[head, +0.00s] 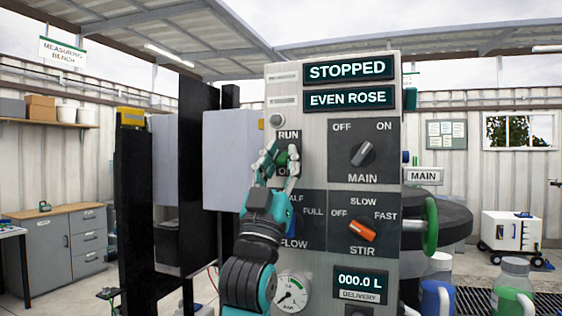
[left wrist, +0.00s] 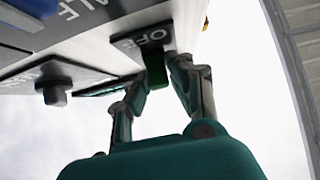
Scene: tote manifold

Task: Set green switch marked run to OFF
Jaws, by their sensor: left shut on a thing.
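The RUN switch plate (head: 295,157) is on the left of the control panel, with RUN above and OFF below, partly covered by my fingers. The green switch (left wrist: 156,70) shows in the left wrist view as a small green lever beside the OFF mark. My left gripper (head: 277,165) is at this plate in the head view. In the left wrist view its fingers (left wrist: 158,88) are on either side of the green lever, shut on it. The lever's exact position is hard to tell behind the fingers. The upper display (head: 347,68) reads STOPPED. My right gripper is not in view.
The MAIN knob (head: 363,154) is right of the switch. The orange STIR knob (head: 362,231) and the FLOW control (head: 291,222), partly behind my arm, are below. A pressure gauge (head: 291,293) is lower down. A grey cabinet door (head: 228,160) stands close on the left.

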